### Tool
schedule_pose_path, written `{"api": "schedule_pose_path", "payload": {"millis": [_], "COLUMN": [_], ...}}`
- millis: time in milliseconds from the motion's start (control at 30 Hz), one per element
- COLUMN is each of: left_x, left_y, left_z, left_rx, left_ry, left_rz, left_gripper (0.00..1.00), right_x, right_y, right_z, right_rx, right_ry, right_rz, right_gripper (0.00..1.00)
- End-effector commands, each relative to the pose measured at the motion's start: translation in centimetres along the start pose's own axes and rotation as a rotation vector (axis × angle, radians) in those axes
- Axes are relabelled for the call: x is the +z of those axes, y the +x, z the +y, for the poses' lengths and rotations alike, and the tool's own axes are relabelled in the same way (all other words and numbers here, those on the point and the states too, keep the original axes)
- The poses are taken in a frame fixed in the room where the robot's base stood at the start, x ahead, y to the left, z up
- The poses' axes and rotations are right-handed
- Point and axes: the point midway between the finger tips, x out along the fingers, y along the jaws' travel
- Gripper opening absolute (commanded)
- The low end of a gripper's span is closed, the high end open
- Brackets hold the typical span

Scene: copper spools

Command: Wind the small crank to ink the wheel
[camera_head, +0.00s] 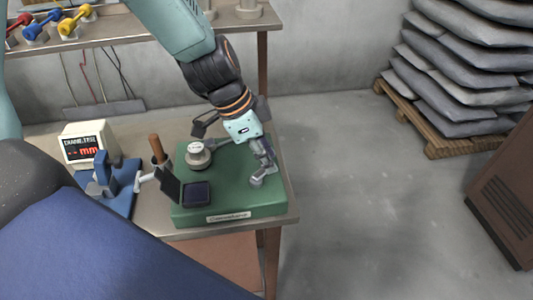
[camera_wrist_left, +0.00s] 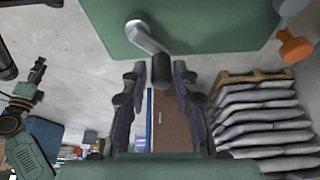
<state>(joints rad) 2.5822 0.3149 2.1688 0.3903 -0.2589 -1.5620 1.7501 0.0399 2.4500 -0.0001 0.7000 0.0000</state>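The small grey crank (camera_head: 262,181) sits at the right end of a green base (camera_head: 240,196) on the bench. In the left wrist view the crank's grey arm (camera_wrist_left: 148,36) leads to a dark round handle (camera_wrist_left: 163,72). My left gripper (camera_head: 265,158) is at the crank; in the left wrist view its fingers (camera_wrist_left: 161,80) stand apart, one on each side of the handle, with no clear grip. A grey round part (camera_head: 198,155), possibly the wheel, stands on the base. A dark pad (camera_head: 196,195) with a raised lid lies near the front. My right gripper (camera_wrist_left: 38,75) shows small.
A blue device (camera_head: 108,188) and a display box (camera_head: 88,143) stand left of the base. A brown upright handle (camera_head: 156,148) stands close to the base's left side. Grey sacks (camera_head: 465,65) on a pallet (camera_head: 440,140) and a brown cabinet (camera_head: 505,195) stand at right; the floor between is clear.

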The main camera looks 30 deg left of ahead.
Motion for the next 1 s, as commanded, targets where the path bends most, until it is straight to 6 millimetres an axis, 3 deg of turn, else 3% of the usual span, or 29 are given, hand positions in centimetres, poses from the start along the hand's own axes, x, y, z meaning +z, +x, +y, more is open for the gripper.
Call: {"api": "schedule_pose_path", "payload": {"millis": [300,667,1000], "left_x": [0.02,0.10,0.61], "left_y": [0.02,0.02,-0.16], "left_z": [0.02,0.05,-0.23], "left_rx": [0.000,-0.005,-0.075], "left_ry": [0.000,-0.017,-0.193], "left_rz": [0.000,-0.001,-0.002], "left_gripper": [0.00,0.00,0.00], "right_x": [0.00,0.01,0.01], "right_y": [0.01,0.01,-0.07], "right_z": [0.00,0.00,0.00], "right_rx": [0.000,0.000,0.000], "right_ry": [0.000,0.000,0.000], "right_rz": [0.000,0.000,0.000], "right_gripper": [0.36,0.36,0.36]}}
